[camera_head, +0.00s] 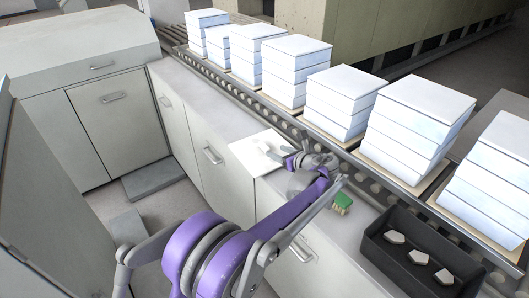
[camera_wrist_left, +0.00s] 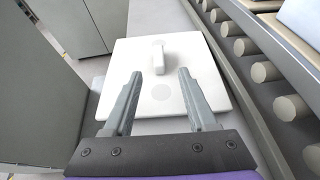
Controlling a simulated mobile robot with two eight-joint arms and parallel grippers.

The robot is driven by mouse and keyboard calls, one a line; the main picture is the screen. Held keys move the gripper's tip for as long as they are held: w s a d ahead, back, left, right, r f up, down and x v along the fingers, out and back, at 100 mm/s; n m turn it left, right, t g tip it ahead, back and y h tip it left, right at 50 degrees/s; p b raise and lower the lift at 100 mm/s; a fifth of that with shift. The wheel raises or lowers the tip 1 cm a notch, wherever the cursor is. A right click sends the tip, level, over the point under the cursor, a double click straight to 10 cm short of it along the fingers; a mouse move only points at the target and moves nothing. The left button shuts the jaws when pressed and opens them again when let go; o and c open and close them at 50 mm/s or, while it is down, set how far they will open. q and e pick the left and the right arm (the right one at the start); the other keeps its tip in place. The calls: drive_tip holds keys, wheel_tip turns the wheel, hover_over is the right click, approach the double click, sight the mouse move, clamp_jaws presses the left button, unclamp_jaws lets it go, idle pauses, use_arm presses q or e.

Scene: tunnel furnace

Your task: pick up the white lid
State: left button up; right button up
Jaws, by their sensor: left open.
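The white lid (camera_head: 249,153) is a flat square plate lying on the grey counter, close to its cabinet-side edge. In the left wrist view the lid (camera_wrist_left: 206,78) fills the middle, with a small raised white handle (camera_wrist_left: 158,60) on it and a faint round mark nearer to me. My left gripper (camera_head: 283,154) is over the lid's right side in the head view. In the wrist view its two fingers (camera_wrist_left: 159,74) are apart and empty, with their tips just short of the handle. I cannot tell their exact height above the lid. My right gripper is not in view.
A roller conveyor (camera_head: 343,152) runs along the counter's far side, carrying several stacks of white slabs (camera_head: 406,125). A green brush (camera_head: 342,203) and a black tray (camera_head: 385,254) with pale pieces are right of my left arm. Cabinets (camera_head: 211,155) stand below the counter.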

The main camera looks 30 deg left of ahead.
sight(266, 146)
use_arm(q)
drive_tip(key=x, duration=0.7)
drive_tip(key=shift+w+a, duration=0.15)
drive_tip(key=shift+a, duration=0.25)
drive_tip(key=shift+d, duration=0.1)
clamp_jaws()
idle(0.9)
